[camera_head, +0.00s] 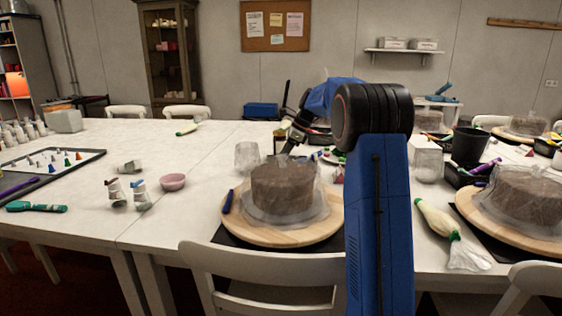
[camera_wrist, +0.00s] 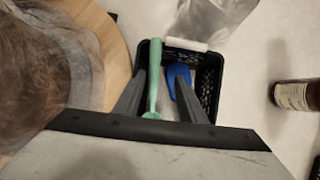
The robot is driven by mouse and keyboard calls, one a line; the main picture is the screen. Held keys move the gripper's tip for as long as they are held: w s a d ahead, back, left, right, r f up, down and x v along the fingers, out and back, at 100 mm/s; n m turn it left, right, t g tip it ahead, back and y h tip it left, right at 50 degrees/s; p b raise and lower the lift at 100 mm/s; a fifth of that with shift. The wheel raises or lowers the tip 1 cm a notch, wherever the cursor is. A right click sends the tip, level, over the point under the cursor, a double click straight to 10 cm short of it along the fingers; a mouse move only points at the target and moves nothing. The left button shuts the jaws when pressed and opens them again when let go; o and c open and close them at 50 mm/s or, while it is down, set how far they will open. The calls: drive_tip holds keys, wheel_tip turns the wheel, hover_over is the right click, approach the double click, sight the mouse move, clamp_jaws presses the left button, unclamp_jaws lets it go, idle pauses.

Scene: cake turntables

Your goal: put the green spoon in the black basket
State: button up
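The black basket (camera_wrist: 212,75) is below my gripper in the wrist view. The green spoon (camera_wrist: 153,75) lies lengthwise over the basket's left part, its far end reaching the far rim; whether it rests on the floor or leans on the rim I cannot tell. My gripper (camera_wrist: 162,78) is open, with its fingers apart on either side of the spoon and not closed on it. In the head view my gripper (camera_head: 287,147) is low behind the wrapped cake (camera_head: 283,186); the basket there is mostly hidden by cake and arm.
A brown bottle (camera_wrist: 297,95) is at the right, and a wooden turntable (camera_wrist: 105,25) with the cake is close at the left. A clear glass (camera_head: 247,157) stands left of my gripper.

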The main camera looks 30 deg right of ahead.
drive_tip(key=v, duration=1.7)
drive_tip(key=shift+r, duration=0.2)
drive_tip(key=shift+s+d, duration=0.1)
